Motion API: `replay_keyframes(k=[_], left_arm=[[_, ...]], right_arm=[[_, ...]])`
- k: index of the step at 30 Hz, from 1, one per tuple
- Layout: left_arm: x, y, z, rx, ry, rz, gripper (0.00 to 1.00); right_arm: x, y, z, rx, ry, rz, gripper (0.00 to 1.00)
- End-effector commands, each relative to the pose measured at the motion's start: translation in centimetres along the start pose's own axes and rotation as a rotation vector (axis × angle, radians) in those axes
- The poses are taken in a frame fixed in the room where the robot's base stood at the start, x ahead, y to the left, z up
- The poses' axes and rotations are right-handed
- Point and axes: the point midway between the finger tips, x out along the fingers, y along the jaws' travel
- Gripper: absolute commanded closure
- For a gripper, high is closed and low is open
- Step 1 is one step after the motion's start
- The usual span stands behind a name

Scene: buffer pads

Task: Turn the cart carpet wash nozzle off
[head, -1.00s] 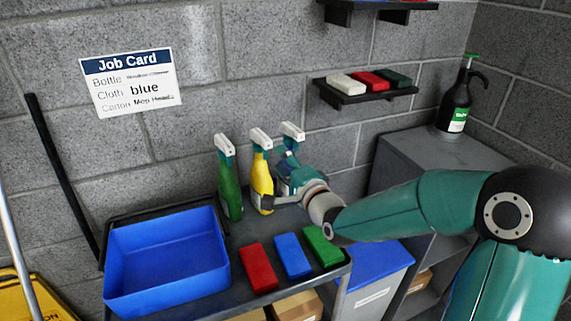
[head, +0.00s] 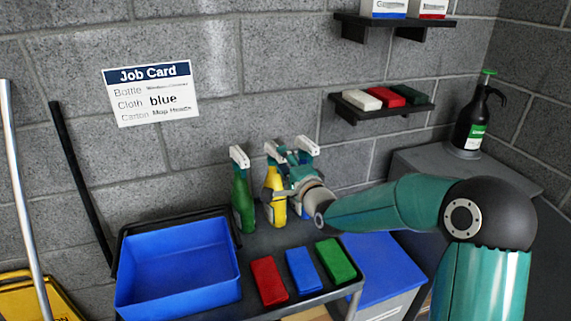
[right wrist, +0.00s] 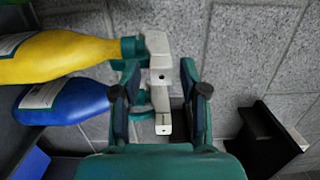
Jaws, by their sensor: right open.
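Three spray bottles with white and teal nozzle heads stand on the cart: a green one (head: 242,202), a yellow one (head: 274,205) and a blue one (right wrist: 68,102), mostly hidden behind my gripper in the head view. Their labels are too small to read. My right gripper (head: 291,172) is open at head height by the yellow and blue bottles. In the right wrist view, the blue bottle's white nozzle head (right wrist: 163,118) lies between the open fingers (right wrist: 160,103). The yellow bottle's nozzle head (right wrist: 159,50) is just beyond the fingertips. My left gripper is out of view.
The cart (head: 265,240) also carries a blue tub (head: 178,268) and red (head: 269,280), blue (head: 303,271) and green (head: 335,260) cloths. A wall shelf (head: 382,108) is above right. A black pump bottle (head: 471,123) stands on a grey cabinet. A job card (head: 152,93) hangs behind.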

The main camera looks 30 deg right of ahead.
Motion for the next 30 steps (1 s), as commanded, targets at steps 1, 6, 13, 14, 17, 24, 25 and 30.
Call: replay_keyframes(k=[1, 6, 13, 14, 17, 24, 25, 30], left_arm=[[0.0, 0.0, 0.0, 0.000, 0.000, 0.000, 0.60], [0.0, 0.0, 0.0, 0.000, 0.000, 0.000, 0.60], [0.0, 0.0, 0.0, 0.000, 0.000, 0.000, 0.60], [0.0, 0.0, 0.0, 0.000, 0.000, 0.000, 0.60], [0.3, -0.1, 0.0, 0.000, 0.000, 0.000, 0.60], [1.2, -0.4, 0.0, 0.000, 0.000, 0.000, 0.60], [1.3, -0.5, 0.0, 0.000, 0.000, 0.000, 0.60], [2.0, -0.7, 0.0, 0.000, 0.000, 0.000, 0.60]], right_arm=[[0.0, 0.0, 0.0, 0.000, 0.000, 0.000, 0.56], [0.0, 0.0, 0.0, 0.000, 0.000, 0.000, 0.76], [0.0, 0.1, 0.0, 0.000, 0.000, 0.001, 0.89], [0.0, 0.1, 0.0, -0.002, 0.000, 0.002, 0.89], [0.0, 0.2, 0.0, -0.016, 0.000, 0.002, 0.89], [0.0, 0.3, 0.0, -0.109, 0.000, 0.002, 0.89], [0.0, 0.3, 0.0, -0.121, 0.000, 0.002, 0.89], [0.0, 0.4, 0.0, -0.198, -0.001, 0.004, 0.89]])
